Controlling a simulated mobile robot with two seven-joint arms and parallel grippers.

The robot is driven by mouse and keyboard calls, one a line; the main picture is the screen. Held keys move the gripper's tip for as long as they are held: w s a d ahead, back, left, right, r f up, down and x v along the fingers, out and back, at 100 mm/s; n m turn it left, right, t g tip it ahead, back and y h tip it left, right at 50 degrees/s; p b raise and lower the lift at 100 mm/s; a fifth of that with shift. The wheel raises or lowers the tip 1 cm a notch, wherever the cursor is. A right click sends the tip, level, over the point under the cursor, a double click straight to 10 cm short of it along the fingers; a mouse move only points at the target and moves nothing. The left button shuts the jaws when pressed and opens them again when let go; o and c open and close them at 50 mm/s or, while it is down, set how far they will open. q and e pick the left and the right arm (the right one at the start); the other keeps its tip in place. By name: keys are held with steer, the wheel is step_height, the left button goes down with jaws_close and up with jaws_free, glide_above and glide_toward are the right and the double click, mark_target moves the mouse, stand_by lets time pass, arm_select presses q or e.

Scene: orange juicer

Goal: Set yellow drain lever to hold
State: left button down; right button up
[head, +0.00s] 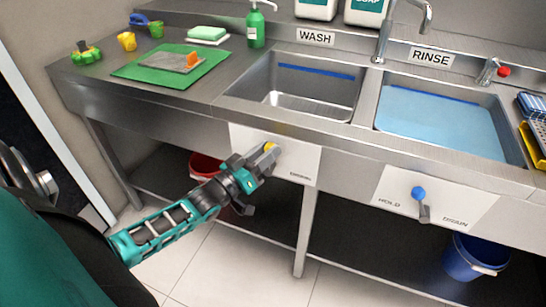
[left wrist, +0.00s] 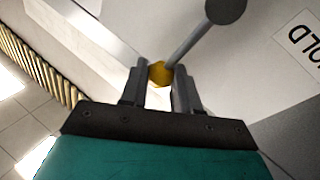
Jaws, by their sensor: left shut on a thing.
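The yellow drain lever (head: 271,146) is on the white panel under the wash sink, mostly hidden by my left gripper (head: 268,158). In the left wrist view, its yellow end (left wrist: 160,73) sits between the two fingers of my left gripper (left wrist: 160,84), which is shut on it. A grey rod (left wrist: 195,44) runs from the yellow end up and right to a dark round end. A label (left wrist: 300,38) reading "OLD", partly cut off, is to the right. In the head view, the DRAIN label (head: 299,176) shows right of the gripper. My right gripper is not in view.
The wash sink (head: 290,85) is empty of water; the rinse sink (head: 440,115) holds blue water. A blue lever (head: 418,193) is on the right panel. A red bucket (head: 203,165) and blue bucket (head: 475,258) stand below. The counter edge overhangs the panels.

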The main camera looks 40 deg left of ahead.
arm_select(q)
steer(key=n, duration=0.1)
steer(key=a+n+t+b, duration=0.1)
steer(key=a+n+y, duration=0.1)
steer(key=shift+s+f, duration=0.25)
steer(key=shift+f, duration=0.05)
steer(key=n, duration=0.1)
steer(key=a+n+t+y+b, duration=0.1)
steer(key=n, duration=0.1)
steer(key=a+n+y+b, duration=0.1)
steer(key=n, duration=0.1)
steer(key=shift+s+a+f+t, duration=0.15)
steer(key=shift+s+f+t, duration=0.15)
steer(key=shift+f, duration=0.1)
steer(key=shift+a+n, duration=0.15)
steer(key=shift+n, duration=0.25)
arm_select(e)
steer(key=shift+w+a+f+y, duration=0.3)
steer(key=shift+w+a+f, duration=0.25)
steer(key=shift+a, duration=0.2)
arm_select(q)
steer(key=shift+y, duration=0.4)
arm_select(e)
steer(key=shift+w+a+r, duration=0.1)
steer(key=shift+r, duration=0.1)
